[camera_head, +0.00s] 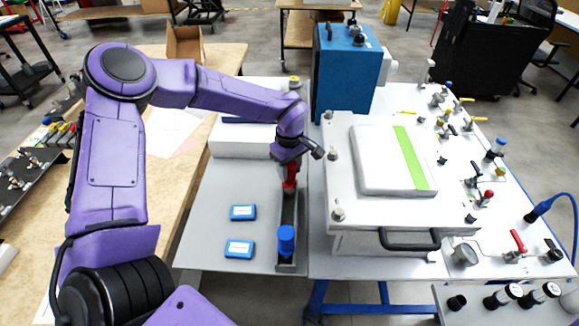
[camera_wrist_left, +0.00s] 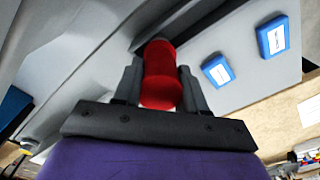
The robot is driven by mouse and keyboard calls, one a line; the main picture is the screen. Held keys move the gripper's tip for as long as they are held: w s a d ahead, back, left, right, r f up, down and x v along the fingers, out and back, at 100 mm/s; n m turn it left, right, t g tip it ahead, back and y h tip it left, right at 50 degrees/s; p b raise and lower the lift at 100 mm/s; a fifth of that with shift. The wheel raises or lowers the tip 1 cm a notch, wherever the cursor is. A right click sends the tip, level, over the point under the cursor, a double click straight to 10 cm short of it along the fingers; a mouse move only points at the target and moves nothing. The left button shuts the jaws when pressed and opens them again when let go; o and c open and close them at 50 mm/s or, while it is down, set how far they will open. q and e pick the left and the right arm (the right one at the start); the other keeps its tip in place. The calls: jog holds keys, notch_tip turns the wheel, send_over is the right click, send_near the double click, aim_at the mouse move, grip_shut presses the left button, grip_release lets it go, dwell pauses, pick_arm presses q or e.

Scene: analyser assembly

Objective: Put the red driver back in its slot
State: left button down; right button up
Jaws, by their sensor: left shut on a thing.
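The red driver (camera_head: 290,175) is in my left gripper (camera_head: 289,160), over the far part of a narrow dark tray (camera_head: 289,215). In the left wrist view the red driver (camera_wrist_left: 161,76) sits between the two fingers of my left gripper (camera_wrist_left: 160,85), which is shut on it. The driver's lower end is hidden, so I cannot tell whether it touches the tray or is in a slot. A blue-capped driver (camera_head: 286,241) stands upright at the tray's near end. My right gripper is not in view.
Two blue boxes (camera_head: 243,212) lie on the grey surface left of the tray. A white analyser case (camera_head: 350,235) with a black handle stands close on the right. A blue unit (camera_head: 347,70) stands behind. A white box (camera_head: 232,142) is at the back left.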

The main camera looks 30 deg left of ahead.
pick_arm(q)
jog(key=shift+f+b, duration=0.65)
jog(key=shift+f, duration=0.9)
jog(key=c, duration=0.7)
grip_release()
jog(key=o, duration=0.5)
jog(key=shift+o, duration=0.2)
notch_tip(320, 180, up, 11)
jog(key=shift+f+b, duration=0.2)
jog(key=shift+b, duration=0.6)
